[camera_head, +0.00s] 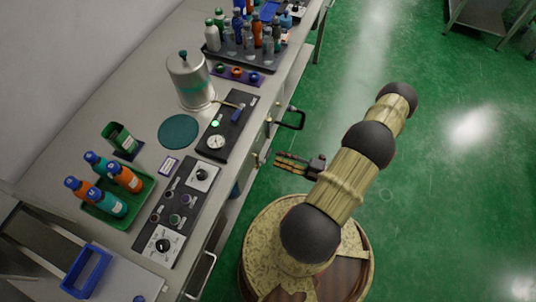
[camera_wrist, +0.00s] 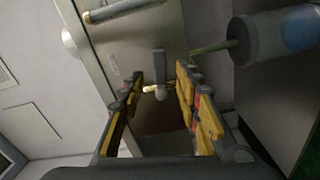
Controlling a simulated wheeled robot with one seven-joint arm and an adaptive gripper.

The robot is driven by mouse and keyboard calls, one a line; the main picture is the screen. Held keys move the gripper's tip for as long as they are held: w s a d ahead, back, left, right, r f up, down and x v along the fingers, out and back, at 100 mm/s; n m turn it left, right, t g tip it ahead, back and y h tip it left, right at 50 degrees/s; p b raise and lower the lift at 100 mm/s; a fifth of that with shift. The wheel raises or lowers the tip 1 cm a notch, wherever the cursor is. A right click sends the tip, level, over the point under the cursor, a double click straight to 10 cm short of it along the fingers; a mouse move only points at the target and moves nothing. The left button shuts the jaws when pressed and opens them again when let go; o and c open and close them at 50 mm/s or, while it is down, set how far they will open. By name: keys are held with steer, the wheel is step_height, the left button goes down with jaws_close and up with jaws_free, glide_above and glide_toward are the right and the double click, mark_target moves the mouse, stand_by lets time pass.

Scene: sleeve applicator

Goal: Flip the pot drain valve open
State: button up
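My gripper (camera_head: 279,161) is open and empty beside the front of the bench, below the worktop edge. In the wrist view its two yellow-padded fingers (camera_wrist: 158,88) are spread apart. Between and beyond them shows a small brass and white fitting with a grey lever (camera_wrist: 160,64), which looks like the drain valve. I cannot tell how far away it is or whether a finger touches it. In the head view a small brass fitting (camera_head: 256,159) shows just left of the fingertips. The silver pot (camera_head: 190,82) with a green lid knob stands on the bench.
A black handle (camera_head: 291,120) sticks out from the bench front above my gripper. A grey cylinder with a blue end (camera_wrist: 265,38) is close on the right in the wrist view. Control panels (camera_head: 178,211) line the worktop edge. The green floor (camera_head: 440,180) is open at right.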

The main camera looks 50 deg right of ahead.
mark_target(268, 154)
steer(key=shift+b+x, duration=0.6)
steer(key=shift+x, duration=2.55)
steer(key=shift+c, duration=0.4)
steer(key=c, duration=0.7)
jaws_close()
